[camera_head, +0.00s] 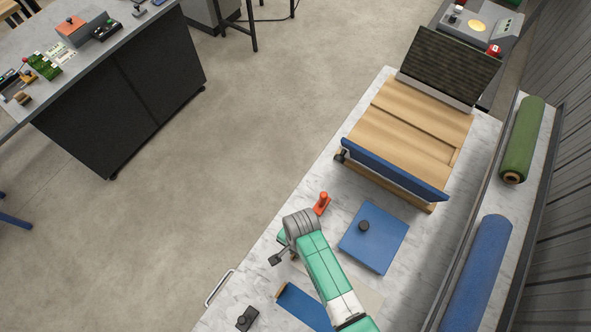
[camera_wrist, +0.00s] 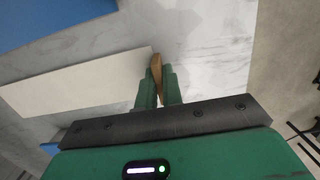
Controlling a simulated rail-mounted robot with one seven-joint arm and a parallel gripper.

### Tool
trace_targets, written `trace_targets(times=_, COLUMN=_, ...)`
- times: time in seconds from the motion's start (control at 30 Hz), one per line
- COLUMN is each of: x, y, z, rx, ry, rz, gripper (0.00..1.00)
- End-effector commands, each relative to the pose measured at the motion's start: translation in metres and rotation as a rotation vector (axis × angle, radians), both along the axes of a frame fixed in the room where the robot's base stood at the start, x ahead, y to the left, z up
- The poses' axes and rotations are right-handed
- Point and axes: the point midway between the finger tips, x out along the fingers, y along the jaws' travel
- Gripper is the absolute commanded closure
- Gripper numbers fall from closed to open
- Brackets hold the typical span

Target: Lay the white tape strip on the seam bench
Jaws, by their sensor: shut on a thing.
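The white tape strip (camera_wrist: 75,85) extends left from my gripper in the wrist view. In the head view a pale part of it (camera_head: 367,298) shows beside my arm, which covers the rest. My gripper (camera_wrist: 158,82) is shut on a narrow tan wooden piece at the strip's near end; a brown bit shows under the gripper (camera_head: 293,254) in the head view. Whether the strip touches the marble top is unclear. Farther along the marble-topped table stands a wooden bench (camera_head: 413,130) with a blue front edge, apparently the seam bench.
A blue plate with a black knob (camera_head: 383,248) lies between my gripper and the wooden bench. An orange-red knobbed item (camera_head: 322,204) stands near the table edge. A blue strip with a wooden end (camera_head: 303,308) lies nearer. Green (camera_head: 523,139) and blue (camera_head: 478,270) rolls lie on the right shelf.

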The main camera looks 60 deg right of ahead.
Motion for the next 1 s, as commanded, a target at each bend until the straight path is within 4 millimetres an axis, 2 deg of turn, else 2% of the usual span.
trace_targets(times=0.37, x=0.0, y=0.0, z=-0.006, rx=0.0, ry=0.001, rz=0.001, gripper=1.0)
trace_targets(times=0.4, x=0.0, y=0.0, z=-0.004, rx=0.0, ry=0.0, rz=0.001, gripper=0.84)
trace_targets(times=0.47, x=0.0, y=0.0, z=-0.004, rx=0.0, ry=0.0, rz=0.001, gripper=0.73)
trace_targets(times=0.73, x=0.0, y=0.0, z=-0.003, rx=0.0, ry=0.0, rz=0.001, gripper=0.7)
trace_targets(times=0.87, x=0.001, y=-0.001, z=0.011, rx=-0.002, ry=-0.002, rz=0.001, gripper=0.7)
trace_targets(times=1.0, x=0.001, y=-0.006, z=0.046, rx=-0.003, ry=-0.004, rz=0.002, gripper=0.7)
